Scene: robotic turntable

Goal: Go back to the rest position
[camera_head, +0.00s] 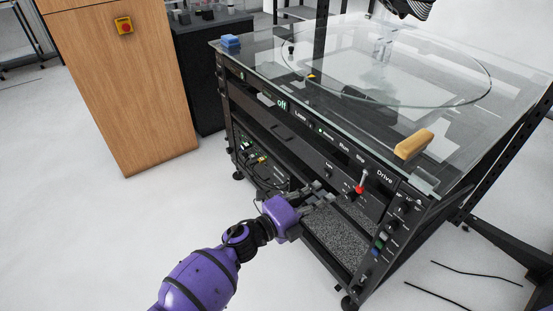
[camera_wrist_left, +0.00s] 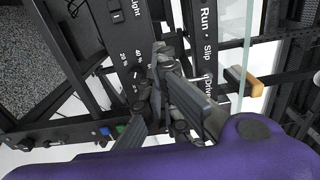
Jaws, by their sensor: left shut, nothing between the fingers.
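My left gripper (camera_head: 322,194) reaches in from the lower left in the head view, on its purple arm. It is shut and empty, in front of the turntable rig's control panel, close to the small switches below the Run and Slip labels. In the left wrist view the gripper fingers (camera_wrist_left: 172,100) show dark against the panel with the Run and Slip labels (camera_wrist_left: 207,30). I cannot tell whether the fingers touch the panel. My right gripper is not in view.
The rig's glass top (camera_head: 390,120) carries a yellow-tan block (camera_head: 414,143) at its front edge and a blue block (camera_head: 230,41) at the far left corner. A wooden cabinet (camera_head: 125,90) with a red button stands at the left. The floor (camera_head: 120,230) at the lower left is clear.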

